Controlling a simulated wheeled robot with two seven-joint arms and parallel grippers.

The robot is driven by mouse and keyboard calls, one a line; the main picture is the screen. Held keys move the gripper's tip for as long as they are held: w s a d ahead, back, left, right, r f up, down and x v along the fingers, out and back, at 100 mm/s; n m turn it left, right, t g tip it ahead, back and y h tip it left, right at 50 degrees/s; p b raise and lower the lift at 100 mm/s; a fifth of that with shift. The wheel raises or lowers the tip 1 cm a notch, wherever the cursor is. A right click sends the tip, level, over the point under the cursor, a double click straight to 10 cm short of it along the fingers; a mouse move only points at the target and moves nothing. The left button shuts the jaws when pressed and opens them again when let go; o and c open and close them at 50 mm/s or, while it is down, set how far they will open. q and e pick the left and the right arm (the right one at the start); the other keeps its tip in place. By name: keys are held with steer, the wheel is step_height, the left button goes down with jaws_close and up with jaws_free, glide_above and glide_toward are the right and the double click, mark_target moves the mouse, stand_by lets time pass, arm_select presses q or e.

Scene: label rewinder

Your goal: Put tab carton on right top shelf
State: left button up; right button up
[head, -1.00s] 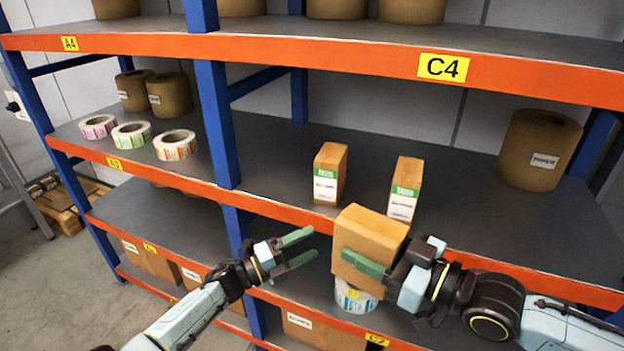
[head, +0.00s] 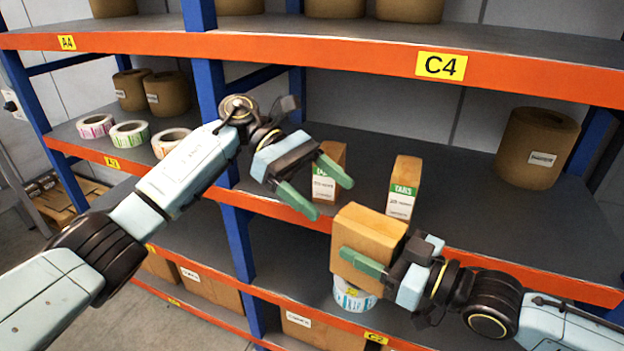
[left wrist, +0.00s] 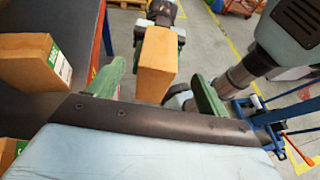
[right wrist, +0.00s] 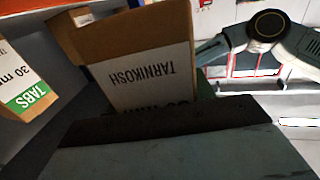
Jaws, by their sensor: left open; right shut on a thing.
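My right gripper (head: 378,262) is shut on a brown carton (head: 368,238) and holds it in front of the shelf edge. In the right wrist view the held carton (right wrist: 140,65) shows a white label reading TARNIKOSH. A carton with a green TABS label (head: 403,187) stands on the shelf behind it. Another green-labelled carton (head: 325,180) stands to its left, partly hidden by my left gripper. My left gripper (head: 332,192) is open and empty, in front of that left carton. In the left wrist view the held carton (left wrist: 157,62) appears between the open fingers, farther off.
The upper shelf beam (head: 300,55) bears a C4 sign (head: 441,66). A brown roll (head: 537,148) stands at the shelf's right end. A blue post (head: 213,120) divides the bays. A label roll (head: 352,296) lies below the held carton.

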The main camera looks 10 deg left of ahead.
arm_select(q)
glide_toward(398, 252)
steer(key=x, duration=0.4)
steer(key=shift+s+d+f, duration=0.2)
steer(key=shift+d, duration=0.05)
steer(key=c, duration=1.1)
steer(key=shift+c, duration=0.7)
arm_select(e)
steer(key=o, duration=1.2)
steer(key=shift+o, duration=0.2)
